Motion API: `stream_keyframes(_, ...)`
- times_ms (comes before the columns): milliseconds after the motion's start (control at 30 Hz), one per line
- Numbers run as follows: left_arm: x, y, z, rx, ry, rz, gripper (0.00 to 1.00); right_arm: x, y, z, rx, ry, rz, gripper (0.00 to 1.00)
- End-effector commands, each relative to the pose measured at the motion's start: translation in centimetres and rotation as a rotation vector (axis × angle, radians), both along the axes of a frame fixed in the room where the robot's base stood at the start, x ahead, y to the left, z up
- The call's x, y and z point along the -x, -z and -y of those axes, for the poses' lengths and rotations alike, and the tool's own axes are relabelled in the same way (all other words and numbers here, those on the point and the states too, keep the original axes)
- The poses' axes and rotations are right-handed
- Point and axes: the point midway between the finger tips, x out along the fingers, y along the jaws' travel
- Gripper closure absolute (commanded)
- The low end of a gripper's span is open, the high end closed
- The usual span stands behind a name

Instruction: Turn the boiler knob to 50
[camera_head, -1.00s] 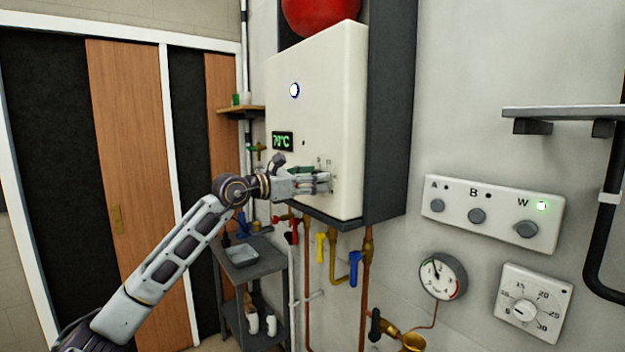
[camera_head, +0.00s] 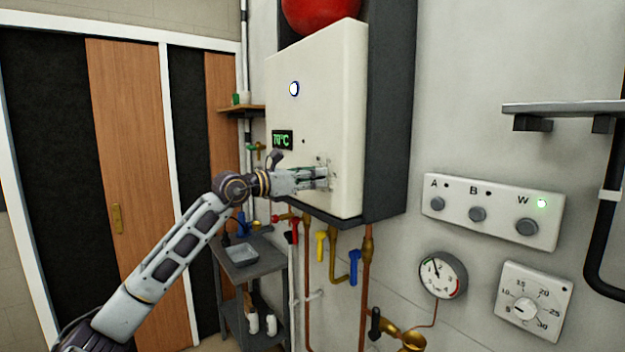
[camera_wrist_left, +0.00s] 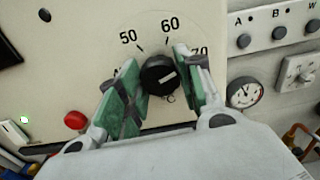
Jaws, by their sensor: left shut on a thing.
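The white boiler (camera_head: 305,100) hangs on the wall, with a small green display (camera_head: 282,140) that appears to read 70°C. The round black boiler knob (camera_wrist_left: 157,76) shows in the left wrist view, with 50, 60 and 70 printed around it. Its white pointer line points right, towards the 70 side. My left gripper (camera_head: 326,177) is at the lower right of the boiler front. It is shut on the knob, with one green-padded finger on each side. The gripper hides the knob in the head view. My right gripper is not in view.
A panel with knobs A, B and W (camera_head: 492,212) is on the wall at right, above a pressure gauge (camera_head: 442,274) and a square thermostat (camera_head: 533,305). Pipes with coloured valve handles hang below the boiler. A grey cart (camera_head: 250,262) stands behind my arm.

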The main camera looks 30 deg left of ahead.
Motion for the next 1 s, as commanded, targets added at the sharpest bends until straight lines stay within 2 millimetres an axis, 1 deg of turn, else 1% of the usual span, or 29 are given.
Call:
stream_keyframes(500, 0.0, 0.0, -0.1, 0.354, -0.001, -0.144, 0.88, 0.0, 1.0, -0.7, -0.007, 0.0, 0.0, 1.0)
stream_keyframes(1000, 0.0, 0.0, -0.1, 0.709, -0.001, -0.29, 0.88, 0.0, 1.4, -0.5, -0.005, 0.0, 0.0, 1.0)
